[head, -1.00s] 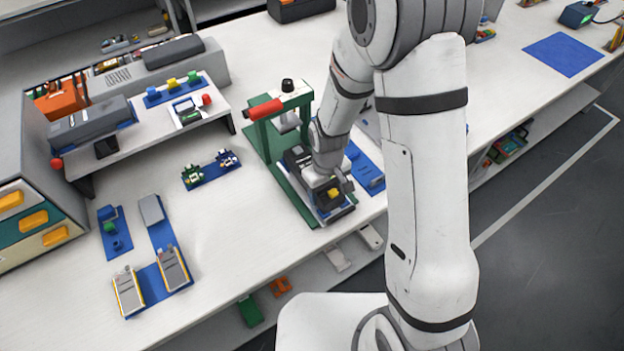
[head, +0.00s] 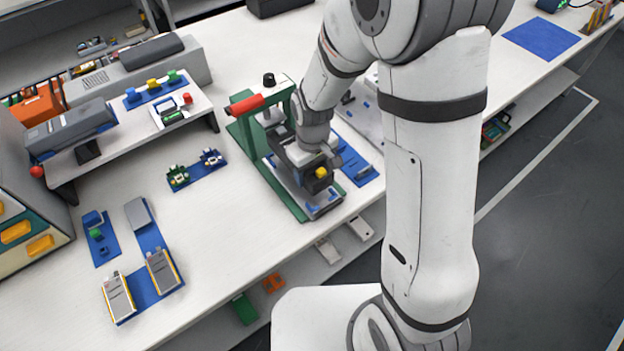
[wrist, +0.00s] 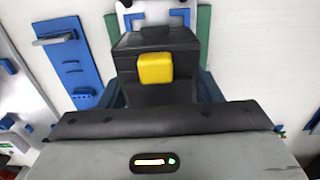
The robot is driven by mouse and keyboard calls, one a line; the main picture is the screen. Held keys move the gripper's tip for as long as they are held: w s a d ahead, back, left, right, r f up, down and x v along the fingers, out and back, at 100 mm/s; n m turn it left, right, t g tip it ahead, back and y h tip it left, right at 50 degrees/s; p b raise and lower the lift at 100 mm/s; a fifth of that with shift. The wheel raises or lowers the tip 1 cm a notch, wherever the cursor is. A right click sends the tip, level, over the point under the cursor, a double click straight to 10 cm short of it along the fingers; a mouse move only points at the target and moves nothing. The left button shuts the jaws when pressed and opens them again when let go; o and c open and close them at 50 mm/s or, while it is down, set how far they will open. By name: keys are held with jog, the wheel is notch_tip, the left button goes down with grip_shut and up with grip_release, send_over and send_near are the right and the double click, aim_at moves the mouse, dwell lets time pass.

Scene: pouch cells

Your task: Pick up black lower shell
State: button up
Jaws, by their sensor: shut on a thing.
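My gripper (head: 305,185) is over the bed of the green press, a little above its light plate (head: 325,210) with blue corner pieces. In the wrist view its dark front part with a yellow block (wrist: 155,68) fills the middle, and the plate's blue corner pieces (wrist: 152,18) show beyond it. My gripper is shut on the black lower shell. The shell is mostly hidden under my gripper, and its outline cannot be told from the gripper's dark parts.
The green press frame (head: 252,135) with a red handle (head: 246,104) stands close on the left. A blue fixture (head: 357,168) lies close on the right. Blue trays with cells (head: 155,285) lie at the lower left.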

notch_tip(320, 180, up, 22)
jog(key=shift+r+b, duration=0.25)
jog(key=shift+b, duration=0.15)
jog(key=shift+f, duration=0.15)
